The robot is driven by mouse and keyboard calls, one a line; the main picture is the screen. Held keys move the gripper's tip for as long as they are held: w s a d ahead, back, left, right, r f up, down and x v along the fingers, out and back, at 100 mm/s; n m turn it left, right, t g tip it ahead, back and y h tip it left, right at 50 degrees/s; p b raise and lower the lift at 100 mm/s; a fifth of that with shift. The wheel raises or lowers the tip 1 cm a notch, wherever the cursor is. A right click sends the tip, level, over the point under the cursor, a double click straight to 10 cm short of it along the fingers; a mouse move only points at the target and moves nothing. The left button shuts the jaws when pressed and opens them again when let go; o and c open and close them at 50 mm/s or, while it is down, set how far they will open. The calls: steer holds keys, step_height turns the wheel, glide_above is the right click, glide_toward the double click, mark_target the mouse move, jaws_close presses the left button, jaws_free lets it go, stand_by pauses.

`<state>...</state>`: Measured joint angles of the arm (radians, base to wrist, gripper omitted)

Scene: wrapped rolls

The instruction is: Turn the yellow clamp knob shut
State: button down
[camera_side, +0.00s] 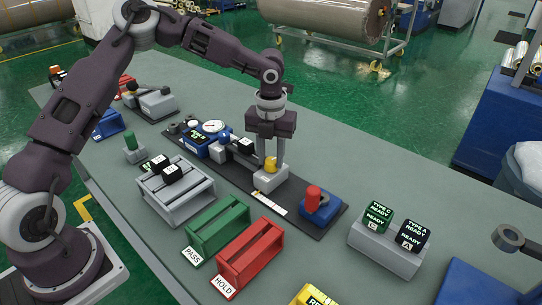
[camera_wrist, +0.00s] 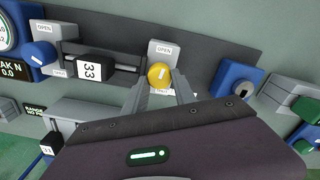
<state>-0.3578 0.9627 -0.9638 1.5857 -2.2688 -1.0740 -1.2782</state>
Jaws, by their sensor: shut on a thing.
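The yellow clamp knob (camera_side: 270,164) sits on a pale grey block (camera_side: 268,183) on the dark fixture strip. It also shows in the wrist view (camera_wrist: 159,75), with a pale pointer mark on its face and an OPEN label (camera_wrist: 163,48) beyond it. My gripper (camera_side: 270,160) points straight down over the block, with its fingers on either side of the knob. In the wrist view my gripper (camera_wrist: 159,84) is shut on the knob. The fingers hide part of the knob's sides and of the labels near it.
A black block marked 33 (camera_wrist: 93,68) lies in the fixture beside the knob. A blue knob (camera_wrist: 40,53) and a round gauge (camera_side: 213,127) are to the left. A red cylinder on a blue base (camera_side: 322,208) stands to the right. Green (camera_side: 218,228) and red (camera_side: 250,255) bins stand in front.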

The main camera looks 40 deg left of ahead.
steer(key=m, duration=0.5)
steer(key=shift+a+m, duration=0.1)
steer(key=shift+m, duration=0.2)
steer(key=m, duration=0.5)
steer(key=shift+a, duration=0.1)
steer(key=m, duration=0.5)
steer(key=shift+w+m, duration=0.1)
steer(key=shift+m, duration=0.3)
steer(key=m, duration=0.5)
steer(key=shift+w+m, duration=0.1)
steer(key=shift+m, duration=0.2)
steer(key=c, duration=1)
jaws_free()
